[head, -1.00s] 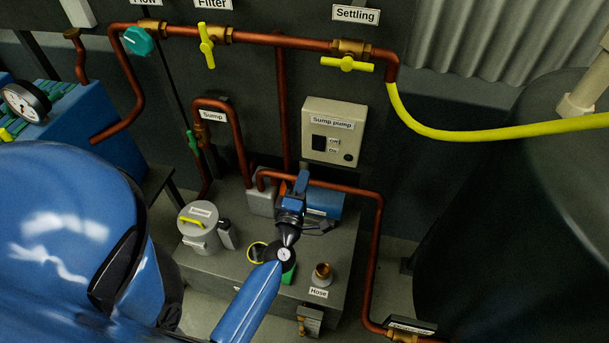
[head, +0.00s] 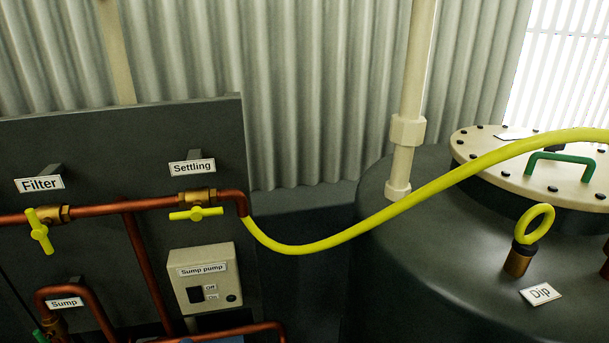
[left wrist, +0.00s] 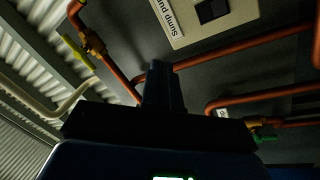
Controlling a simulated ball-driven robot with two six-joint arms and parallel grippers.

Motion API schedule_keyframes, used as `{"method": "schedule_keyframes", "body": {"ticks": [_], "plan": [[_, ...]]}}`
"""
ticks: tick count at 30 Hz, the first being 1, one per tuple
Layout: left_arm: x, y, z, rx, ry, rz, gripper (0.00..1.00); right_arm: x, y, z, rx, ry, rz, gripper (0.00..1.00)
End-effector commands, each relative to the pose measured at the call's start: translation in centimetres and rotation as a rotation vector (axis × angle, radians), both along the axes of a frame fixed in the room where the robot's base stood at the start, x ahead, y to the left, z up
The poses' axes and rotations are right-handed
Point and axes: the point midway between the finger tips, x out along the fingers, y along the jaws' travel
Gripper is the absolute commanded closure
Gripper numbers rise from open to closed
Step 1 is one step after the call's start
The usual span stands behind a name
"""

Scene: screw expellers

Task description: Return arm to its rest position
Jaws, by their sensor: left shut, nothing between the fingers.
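My left gripper (left wrist: 163,85) shows in the left wrist view as dark fingers pointing up the picture. The fingers are together and hold nothing. The sump pump control box (left wrist: 205,20) is beyond the fingertips at the top of that view, with copper pipes around. My right gripper is in neither current view.
The head view shows the sump pump box (head: 204,278), the yellow Filter valve handle (head: 40,231) and the yellow Settling valve handle (head: 196,213). A yellow hose (head: 300,249) runs right over a dark tank (head: 450,275) with a yellow dip ring (head: 539,224).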

Motion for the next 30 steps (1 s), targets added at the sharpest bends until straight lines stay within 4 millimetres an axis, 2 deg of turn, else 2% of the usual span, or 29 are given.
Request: {"method": "schedule_keyframes", "body": {"ticks": [1, 6, 10, 15, 20, 30], "plan": [[-2.1, -0.5, 0.0, 0.130, 0.031, 0.008, 1.00, 0.0, 0.0, 0.0, 0.000, 0.000, 0.000, 1.00], [-8.6, -2.4, 0.0, 0.555, 0.130, 0.011, 1.00, 0.0, 0.0, 0.0, 0.000, 0.000, 0.000, 1.00], [-12.7, -3.4, -0.1, 0.758, 0.194, -0.014, 1.00, 0.0, 0.0, 0.0, 0.000, 0.000, 0.000, 1.00], [-16.3, -4.0, -0.7, 0.849, 0.261, -0.054, 1.00, 0.0, 0.0, 0.0, 0.000, 0.000, 0.000, 1.00], [-17.8, -4.1, -1.5, 0.847, 0.302, -0.076, 1.00, 0.0, 0.0, 0.0, 0.000, 0.000, 0.000, 1.00], [-17.8, -4.1, -1.5, 0.847, 0.302, -0.076, 1.00, 0.0, 0.0, 0.0, 0.000, 0.000, 0.000, 1.00]]}}
